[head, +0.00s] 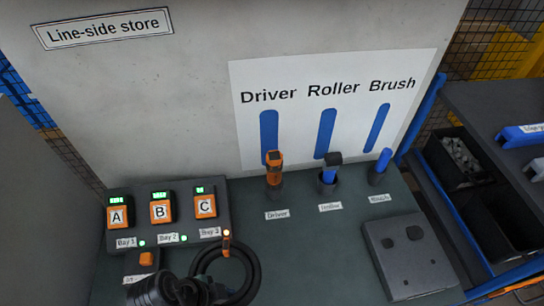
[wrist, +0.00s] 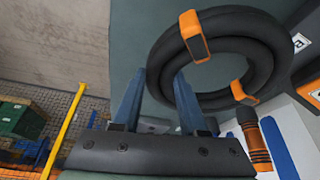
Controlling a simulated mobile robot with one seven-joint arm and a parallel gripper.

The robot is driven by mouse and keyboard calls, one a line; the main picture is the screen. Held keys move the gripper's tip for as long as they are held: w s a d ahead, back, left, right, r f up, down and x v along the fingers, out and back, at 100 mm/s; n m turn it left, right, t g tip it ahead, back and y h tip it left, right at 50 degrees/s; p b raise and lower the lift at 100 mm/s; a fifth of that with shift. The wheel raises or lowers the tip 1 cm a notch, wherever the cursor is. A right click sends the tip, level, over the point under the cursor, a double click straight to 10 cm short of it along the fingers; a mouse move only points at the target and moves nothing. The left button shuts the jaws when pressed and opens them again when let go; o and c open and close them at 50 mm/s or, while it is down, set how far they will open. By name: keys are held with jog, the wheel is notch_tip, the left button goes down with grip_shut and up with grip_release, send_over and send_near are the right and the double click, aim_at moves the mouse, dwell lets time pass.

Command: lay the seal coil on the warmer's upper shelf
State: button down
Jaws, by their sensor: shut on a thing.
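The seal coil (head: 254,264) is a thick black ring with orange clips. In the head view it is low in the picture, over the front of the bench and partly hidden behind my dark wrist. In the wrist view the coil (wrist: 240,22) fills the upper right, with two orange clips showing. My gripper (wrist: 157,75) has its two blue fingers on either side of the coil's near-left part and is shut on it. The coil looks held above the bench; its exact height is unclear. The warmer and its upper shelf are not seen in either view.
The green bench (head: 310,255) carries chargers A, B and C (head: 161,208), an orange driver (head: 274,170), a roller (head: 329,172), a brush (head: 380,165) and a grey block (head: 412,255). A wall stands behind. A dark rack with bins (head: 458,160) is at right.

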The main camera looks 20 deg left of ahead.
jog(key=w+d+n+y+b, duration=0.1)
jog(key=w+d+n, duration=0.3)
jog(key=d, duration=0.4)
jog(key=w+d+r+n+t+y+b, duration=0.1)
jog(key=w+d+n+y, duration=0.1)
jog(key=w+d+n, duration=0.3)
jog(key=shift+w+d+r+b, duration=0.25)
jog(key=shift+w+d, duration=0.5)
jog(key=shift+d, duration=0.6)
jog(key=shift+s+a+f, duration=0.1)
